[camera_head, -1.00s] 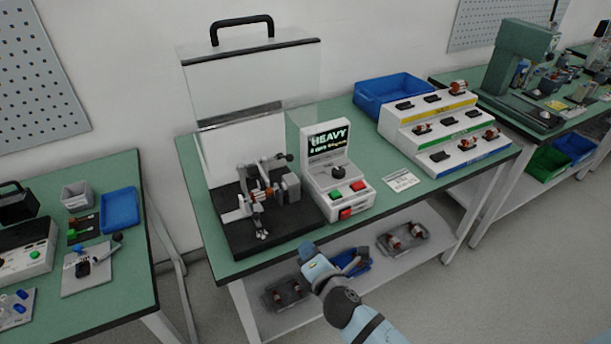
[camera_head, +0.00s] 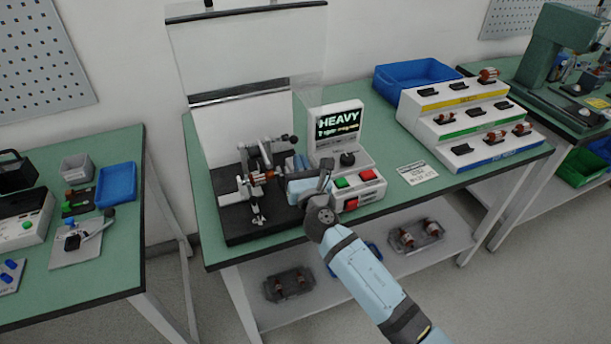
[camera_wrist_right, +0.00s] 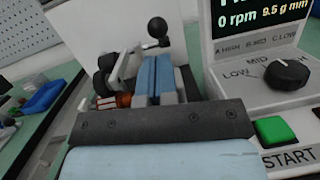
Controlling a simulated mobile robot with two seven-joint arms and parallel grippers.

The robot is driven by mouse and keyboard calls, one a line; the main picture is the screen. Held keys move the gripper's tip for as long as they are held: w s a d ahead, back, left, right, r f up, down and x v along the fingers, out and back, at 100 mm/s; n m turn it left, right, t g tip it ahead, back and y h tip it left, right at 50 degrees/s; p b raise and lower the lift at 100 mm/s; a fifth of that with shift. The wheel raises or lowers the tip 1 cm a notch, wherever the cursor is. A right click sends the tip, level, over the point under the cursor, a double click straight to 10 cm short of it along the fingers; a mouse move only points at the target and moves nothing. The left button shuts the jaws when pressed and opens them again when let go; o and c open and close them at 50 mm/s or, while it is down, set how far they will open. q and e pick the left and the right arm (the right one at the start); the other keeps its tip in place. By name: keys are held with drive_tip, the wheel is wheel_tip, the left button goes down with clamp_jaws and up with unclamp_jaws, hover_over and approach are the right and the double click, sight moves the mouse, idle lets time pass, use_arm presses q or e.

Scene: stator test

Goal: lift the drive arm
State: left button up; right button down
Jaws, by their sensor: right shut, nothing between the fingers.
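The test rig stands on a black base (camera_head: 236,224) on the green bench. Its drive arm, a grey lever, ends in a black ball knob (camera_head: 293,139); the knob also shows in the right wrist view (camera_wrist_right: 157,28), just beyond my fingers. A copper-wound part (camera_head: 262,176) sits in the rig, partly hidden in the wrist view. My right gripper (camera_head: 299,162) is shut and empty beside the right side of the rig. Its blue fingers (camera_wrist_right: 155,76) lie together in front of the lever and hide part of it; I cannot tell whether they touch it. My left gripper is out of view.
The control box (camera_head: 357,150) with a "HEAVY" screen, dial and buttons stands close to the right of my gripper. A clear raised guard (camera_head: 245,55) is over the rig. A stepped rack (camera_head: 470,120) and blue bin (camera_head: 415,75) stand further right.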

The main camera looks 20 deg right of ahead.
drive_tip(key=shift+w+r, duration=0.15)
drive_tip(key=shift+w, duration=0.5)
drive_tip(key=shift+w+r, duration=0.15)
drive_tip(key=shift+w, duration=0.45)
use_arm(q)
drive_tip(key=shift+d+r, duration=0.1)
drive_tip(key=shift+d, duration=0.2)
use_arm(e)
drive_tip(key=shift+w+d, duration=0.1)
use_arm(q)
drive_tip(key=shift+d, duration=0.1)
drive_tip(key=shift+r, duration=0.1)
